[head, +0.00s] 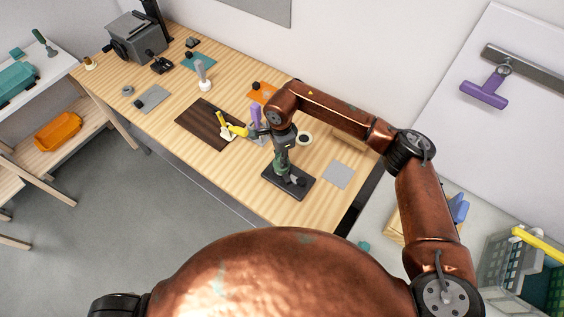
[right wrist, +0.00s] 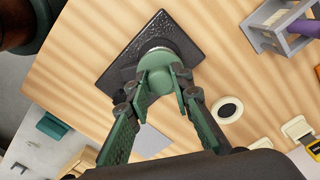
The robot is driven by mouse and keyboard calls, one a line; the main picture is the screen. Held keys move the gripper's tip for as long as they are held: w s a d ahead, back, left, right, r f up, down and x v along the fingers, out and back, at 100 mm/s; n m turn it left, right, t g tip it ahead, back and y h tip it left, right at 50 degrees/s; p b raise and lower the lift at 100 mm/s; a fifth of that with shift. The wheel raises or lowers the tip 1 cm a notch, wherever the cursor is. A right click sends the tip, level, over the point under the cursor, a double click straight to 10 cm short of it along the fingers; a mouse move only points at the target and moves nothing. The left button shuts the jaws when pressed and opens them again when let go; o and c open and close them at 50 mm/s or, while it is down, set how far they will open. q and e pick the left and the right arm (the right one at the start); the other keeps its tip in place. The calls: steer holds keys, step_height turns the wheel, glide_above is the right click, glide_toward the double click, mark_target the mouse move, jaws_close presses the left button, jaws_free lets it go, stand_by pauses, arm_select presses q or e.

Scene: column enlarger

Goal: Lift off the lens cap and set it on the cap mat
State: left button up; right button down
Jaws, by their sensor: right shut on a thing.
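A black square base (head: 302,187) stands at the right part of the wooden table; it fills the upper middle of the right wrist view (right wrist: 120,72). A green rounded cap with a knob (right wrist: 160,80) sits over a grey ribbed ring on this base. My right gripper (head: 282,170) reaches down from above, its green fingers (right wrist: 160,92) shut on the cap's sides. Whether the cap is clear of the ring, I cannot tell. A plain grey square mat (head: 339,175), seemingly the cap mat, lies bare to the right of the base. My left gripper is out of view.
A grey enlarger head (head: 137,38) stands at the far left. The table's front edge is near the base.

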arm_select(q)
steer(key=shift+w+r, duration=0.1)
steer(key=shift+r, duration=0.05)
arm_select(e)
steer(key=shift+w+r, duration=0.1)
steer(key=shift+r, duration=0.35)
steer(key=shift+r, duration=0.1)
steer(key=shift+r+p, duration=0.6)
steer(key=shift+r, duration=1.2)
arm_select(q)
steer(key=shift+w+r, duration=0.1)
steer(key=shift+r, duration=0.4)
